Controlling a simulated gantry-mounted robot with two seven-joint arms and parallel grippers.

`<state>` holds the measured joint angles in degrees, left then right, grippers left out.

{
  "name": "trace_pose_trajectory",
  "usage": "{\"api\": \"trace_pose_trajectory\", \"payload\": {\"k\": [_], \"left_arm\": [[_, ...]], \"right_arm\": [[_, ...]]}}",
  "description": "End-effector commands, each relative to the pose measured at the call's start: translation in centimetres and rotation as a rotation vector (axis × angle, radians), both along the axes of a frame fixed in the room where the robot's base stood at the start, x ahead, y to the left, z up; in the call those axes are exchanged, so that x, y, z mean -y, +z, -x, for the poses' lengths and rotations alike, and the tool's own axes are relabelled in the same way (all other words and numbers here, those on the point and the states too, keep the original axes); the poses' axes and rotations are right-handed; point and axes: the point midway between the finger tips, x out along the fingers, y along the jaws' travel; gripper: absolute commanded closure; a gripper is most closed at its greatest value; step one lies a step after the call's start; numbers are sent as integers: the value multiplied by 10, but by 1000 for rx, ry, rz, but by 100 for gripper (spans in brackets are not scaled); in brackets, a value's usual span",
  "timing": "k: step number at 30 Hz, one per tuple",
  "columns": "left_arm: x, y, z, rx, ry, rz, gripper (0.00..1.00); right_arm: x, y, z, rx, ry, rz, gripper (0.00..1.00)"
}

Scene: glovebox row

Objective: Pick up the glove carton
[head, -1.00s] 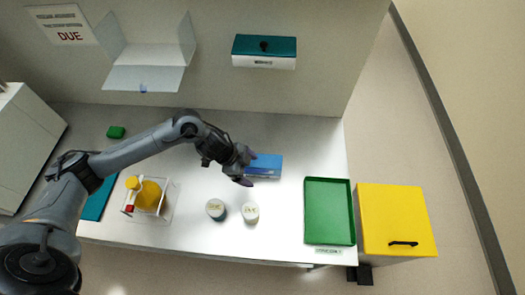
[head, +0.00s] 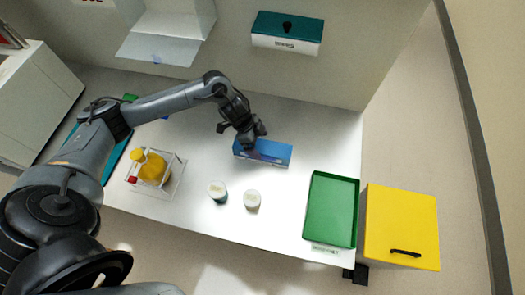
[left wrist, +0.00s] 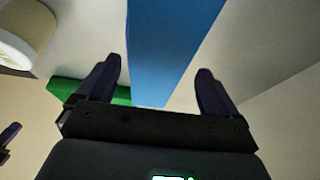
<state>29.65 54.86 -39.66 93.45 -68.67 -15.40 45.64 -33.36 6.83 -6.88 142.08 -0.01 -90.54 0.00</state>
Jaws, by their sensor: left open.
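The glove carton is a blue box (head: 270,152) lying on the white bench near its back. My left gripper (head: 245,132) is at the back-left part of the carton and hides some of it. In the left wrist view the carton (left wrist: 172,45) shows as a long blue face, with its near end between the two spread fingers of my left gripper (left wrist: 158,68). The gripper is open, and gaps show between both fingers and the carton. I cannot tell how deep the fingers reach. My right gripper does not show in the head view.
Two white-lidded jars (head: 217,190) (head: 252,200) stand in front of the carton. A rack with a yellow bottle (head: 152,168) is at left. An empty green tray (head: 333,208) is at right, beside a yellow bin (head: 400,225). A teal-topped wall box (head: 287,32) hangs behind.

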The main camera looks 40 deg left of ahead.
Motion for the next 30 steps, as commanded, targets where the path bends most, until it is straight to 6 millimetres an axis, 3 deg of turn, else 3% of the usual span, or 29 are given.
{"api": "trace_pose_trajectory", "payload": {"k": [9, 17, 30], "left_arm": [[14, -37, -4, -1, 0, 0, 6], [15, -39, -4, 0, -2, -1, 6], [14, -38, -4, 0, -1, -1, 72]], "right_arm": [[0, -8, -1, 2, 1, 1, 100], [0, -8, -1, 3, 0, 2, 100], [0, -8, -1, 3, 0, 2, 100]]}}
